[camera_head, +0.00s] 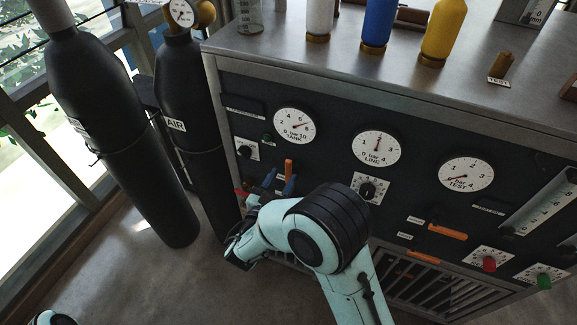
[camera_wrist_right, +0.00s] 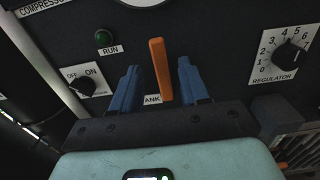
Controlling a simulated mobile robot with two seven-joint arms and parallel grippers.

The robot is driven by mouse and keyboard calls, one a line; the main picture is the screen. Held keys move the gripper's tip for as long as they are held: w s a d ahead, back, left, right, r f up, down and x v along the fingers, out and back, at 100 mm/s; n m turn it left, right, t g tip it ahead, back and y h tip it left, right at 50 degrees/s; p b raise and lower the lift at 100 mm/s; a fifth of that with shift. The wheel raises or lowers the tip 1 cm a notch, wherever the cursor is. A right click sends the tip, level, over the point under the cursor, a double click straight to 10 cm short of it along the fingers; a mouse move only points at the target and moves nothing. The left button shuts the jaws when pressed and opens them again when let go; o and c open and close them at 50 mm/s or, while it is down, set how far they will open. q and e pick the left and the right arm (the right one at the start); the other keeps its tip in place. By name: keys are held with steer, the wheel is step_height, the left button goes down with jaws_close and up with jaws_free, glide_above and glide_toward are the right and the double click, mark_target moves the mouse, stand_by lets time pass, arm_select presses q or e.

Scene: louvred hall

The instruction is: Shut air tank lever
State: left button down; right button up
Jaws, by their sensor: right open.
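The orange tank lever (camera_head: 289,167) stands upright on the dark panel, below the tank gauge (camera_head: 295,124). In the right wrist view the lever (camera_wrist_right: 160,70) rises beside a partly hidden label that reads "ANK". My right gripper (camera_wrist_right: 158,84) is open, with one blue finger on each side of the lever. A gap shows between the lever and each finger, with the right finger nearer its base. In the head view the right gripper (camera_head: 279,182) is at the panel, its body partly hidden by my arm. My left gripper is out of view.
An on-off switch (camera_wrist_right: 86,84) and green run light (camera_wrist_right: 104,38) sit left of the lever, and the regulator knob (camera_wrist_right: 291,55) to its right. The black air cylinder (camera_head: 188,100) stands close to the panel's left edge. Orange handles (camera_head: 447,232) lie further right.

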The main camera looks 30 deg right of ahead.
mark_target(287, 170)
steer(key=shift+x, duration=1.4)
steer(key=shift+d, duration=0.1)
steer(key=shift+x, duration=0.75)
jaws_close()
steer(key=shift+f, duration=0.1)
